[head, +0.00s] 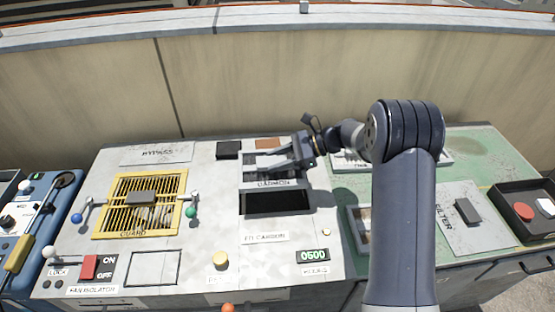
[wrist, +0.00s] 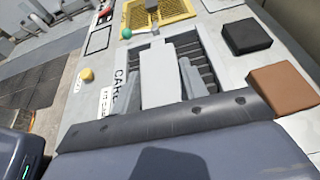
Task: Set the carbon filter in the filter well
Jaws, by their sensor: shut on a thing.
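The carbon filter (head: 272,184), a pale frame with dark slots and a CARBON label along its near edge, is in my gripper (head: 290,160). In the wrist view its dark slats (wrist: 190,48) show around the pale grey part at the jaws (wrist: 168,75). The jaws are shut on it; the grip itself is partly hidden. The filter well (head: 277,203) is a dark rectangular opening. In the head view it shows bare just in front of the filter's near edge, so the filter appears held above it. In the wrist view the filter hides the well.
A black block (head: 228,150) and a brown block (head: 268,143) lie behind the filter. The yellow guard grille (head: 120,205) with levers is on the left. A yellow knob (head: 220,260) and a 0500 display (head: 313,255) are in front. A wall (head: 300,90) runs behind.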

